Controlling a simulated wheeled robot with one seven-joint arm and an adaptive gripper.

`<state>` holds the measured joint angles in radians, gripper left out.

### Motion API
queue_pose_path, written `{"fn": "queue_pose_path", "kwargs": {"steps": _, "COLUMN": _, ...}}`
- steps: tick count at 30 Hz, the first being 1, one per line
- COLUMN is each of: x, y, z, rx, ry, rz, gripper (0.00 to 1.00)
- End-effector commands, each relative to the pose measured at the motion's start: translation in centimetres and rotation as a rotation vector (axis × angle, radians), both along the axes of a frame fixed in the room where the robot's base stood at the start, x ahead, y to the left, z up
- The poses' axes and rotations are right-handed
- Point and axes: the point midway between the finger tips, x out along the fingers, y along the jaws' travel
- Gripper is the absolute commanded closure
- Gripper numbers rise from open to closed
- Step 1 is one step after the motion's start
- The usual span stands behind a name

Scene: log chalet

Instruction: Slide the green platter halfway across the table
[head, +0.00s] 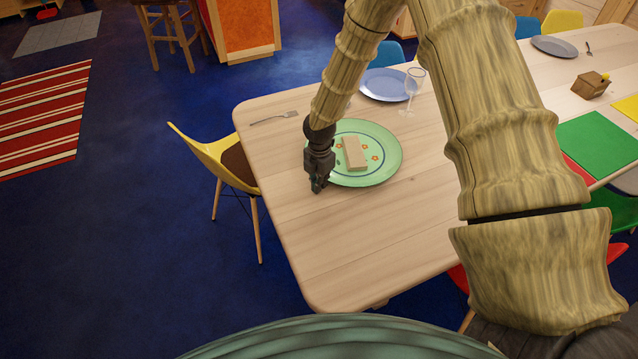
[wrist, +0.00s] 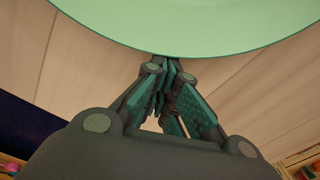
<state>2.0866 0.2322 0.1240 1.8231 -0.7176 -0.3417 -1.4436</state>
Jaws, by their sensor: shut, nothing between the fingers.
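The green platter (head: 383,166) lies flat on the wooden table (head: 345,235), near its left end. It has a dark ring and orange flower marks, and a light wooden block (head: 354,153) rests on it. My gripper (head: 318,188) is at the platter's left edge, pointing down, with its fingers together and empty. In the wrist view, the platter's rim (wrist: 180,35) curves across the top, just beyond my fingertips (wrist: 165,68). I cannot tell whether the fingers touch the rim. My arm hides part of the platter's upper left side.
A blue plate (head: 386,85), a wine glass (head: 413,90) and a fork (head: 273,118) are behind the platter. A yellow chair (head: 212,158) stands at the table's left. The table in front of the platter is clear. A green mat (head: 597,142) and a small brown box (head: 590,86) lie to the right.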

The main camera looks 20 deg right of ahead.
Motion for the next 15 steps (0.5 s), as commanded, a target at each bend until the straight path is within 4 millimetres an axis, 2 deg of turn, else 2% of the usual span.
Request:
{"fn": "queue_pose_path", "kwargs": {"steps": 5, "x": -0.2, "y": 0.6, "z": 0.0, "rx": 0.000, "ry": 0.000, "rz": 0.001, "gripper": 1.00}}
{"fn": "queue_pose_path", "kwargs": {"steps": 13, "x": -1.2, "y": 3.8, "z": 0.0, "rx": -0.001, "ry": 0.001, "rz": 0.003, "gripper": 1.00}}
{"fn": "queue_pose_path", "kwargs": {"steps": 15, "x": -1.1, "y": 3.6, "z": 0.8, "rx": 0.000, "ry": -0.002, "rz": -0.003, "gripper": 1.00}}
